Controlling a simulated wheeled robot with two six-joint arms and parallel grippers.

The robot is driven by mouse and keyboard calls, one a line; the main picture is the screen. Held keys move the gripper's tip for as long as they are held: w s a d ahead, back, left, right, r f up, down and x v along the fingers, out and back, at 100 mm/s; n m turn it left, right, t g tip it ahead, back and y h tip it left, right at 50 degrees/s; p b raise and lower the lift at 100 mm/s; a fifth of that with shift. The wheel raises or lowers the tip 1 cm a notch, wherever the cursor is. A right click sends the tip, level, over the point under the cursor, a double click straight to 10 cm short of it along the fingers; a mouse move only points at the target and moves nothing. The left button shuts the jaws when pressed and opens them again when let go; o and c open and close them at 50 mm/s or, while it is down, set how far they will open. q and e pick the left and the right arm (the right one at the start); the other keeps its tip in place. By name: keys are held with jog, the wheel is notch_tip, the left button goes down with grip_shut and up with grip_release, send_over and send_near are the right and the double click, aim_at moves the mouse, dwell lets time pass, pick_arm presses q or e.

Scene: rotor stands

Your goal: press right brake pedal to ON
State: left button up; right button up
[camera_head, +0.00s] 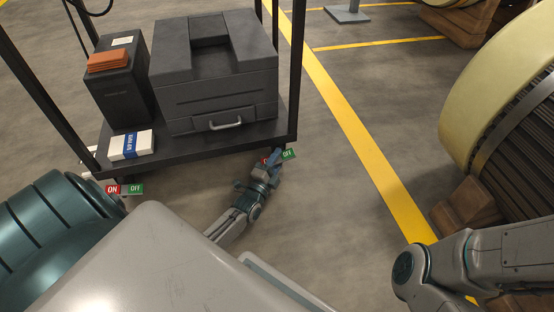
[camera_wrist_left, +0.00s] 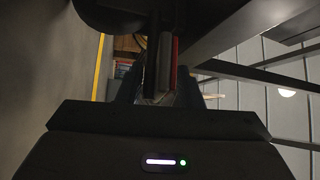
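The right brake pedal, with its green OFF half (camera_head: 288,154) and partly hidden red ON half (camera_head: 266,160), is at the cart's lower right corner. My left gripper (camera_head: 274,160) is right at this pedal and covers part of it. In the left wrist view a grey and red edge-on piece (camera_wrist_left: 167,65), apparently the pedal, shows at the fingers. My left gripper's fingers (camera_wrist_left: 158,92) look apart; contact with the pedal cannot be told. The left brake pedal (camera_head: 124,189), with red ON and green OFF, is at the cart's lower left corner. My right gripper is out of view.
The dark cart (camera_head: 190,144) carries a grey case (camera_head: 215,95), a black box (camera_head: 122,95) with an orange stack (camera_head: 108,60), and a white-and-blue pack (camera_head: 131,145). Its posts rise near my left arm. A large cream-rimmed spool (camera_head: 462,110) stands right on wooden blocks. Floor beyond the yellow line is mostly clear.

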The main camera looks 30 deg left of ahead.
pick_arm(q)
jog(key=shift+s, duration=0.25)
jog(key=p+v, duration=0.5)
jog(key=v, duration=0.4)
jog(key=shift+s, duration=0.35)
jog(key=shift+s+d+f, duration=0.1)
jog(key=shift+s+f, duration=0.05)
jog(key=shift+s, duration=0.15)
